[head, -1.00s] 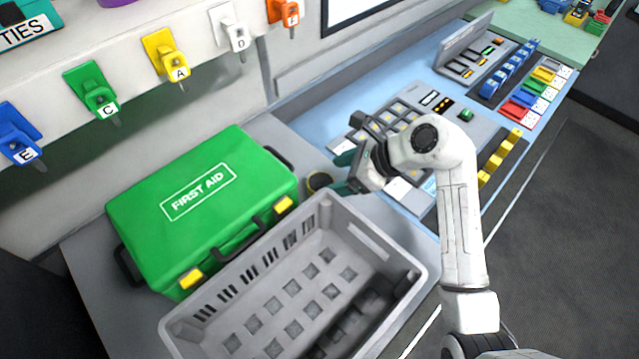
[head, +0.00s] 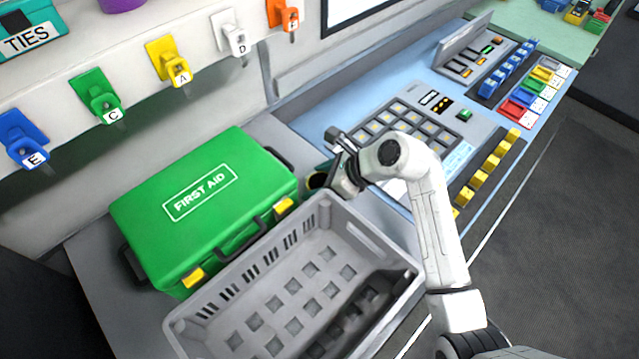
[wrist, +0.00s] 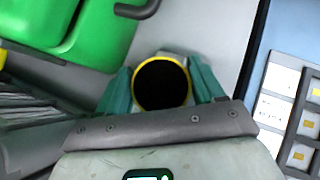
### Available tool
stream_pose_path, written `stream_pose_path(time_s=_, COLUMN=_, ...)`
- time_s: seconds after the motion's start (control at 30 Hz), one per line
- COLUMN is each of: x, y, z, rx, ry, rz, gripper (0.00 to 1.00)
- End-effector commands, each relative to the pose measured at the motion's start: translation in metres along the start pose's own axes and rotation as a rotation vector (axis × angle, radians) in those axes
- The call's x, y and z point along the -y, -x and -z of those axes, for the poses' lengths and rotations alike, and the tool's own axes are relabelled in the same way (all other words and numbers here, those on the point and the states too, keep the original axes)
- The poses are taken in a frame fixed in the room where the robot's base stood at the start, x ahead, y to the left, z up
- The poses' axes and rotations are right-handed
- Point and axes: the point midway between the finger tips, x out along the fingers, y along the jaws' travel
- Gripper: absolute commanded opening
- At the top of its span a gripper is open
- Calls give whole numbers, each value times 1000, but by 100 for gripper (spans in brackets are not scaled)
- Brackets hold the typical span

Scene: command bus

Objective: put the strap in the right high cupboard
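A round black thing with a yellow rim (wrist: 161,84) stands on the grey counter between the green case and the blue desk; it also shows in the head view (head: 317,181). It may be the strap rolled up, but I cannot be sure. My gripper (wrist: 162,78) has its teal fingers apart, one on each side of this round thing. I cannot tell whether they touch it. In the head view my gripper (head: 327,172) is low beside it, partly hidden by my wrist. The right high cupboard is not in view.
A green first aid case (head: 205,205) stands left of the round thing. An empty grey crate (head: 374,243) is in front. A blue desk with a keypad (head: 447,127) is to the right. Several lettered hooks (head: 102,100) hang along the shelf behind.

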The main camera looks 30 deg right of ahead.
Motion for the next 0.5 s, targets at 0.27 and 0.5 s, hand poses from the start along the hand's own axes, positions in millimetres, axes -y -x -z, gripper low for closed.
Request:
stream_pose_path(time_s=0.27, x=0, y=0, z=0, rx=1, ry=0, rz=1, gripper=33)
stream_pose_path(time_s=0.5, x=0, y=1, z=-1, rx=1, ry=0, rz=1, gripper=27)
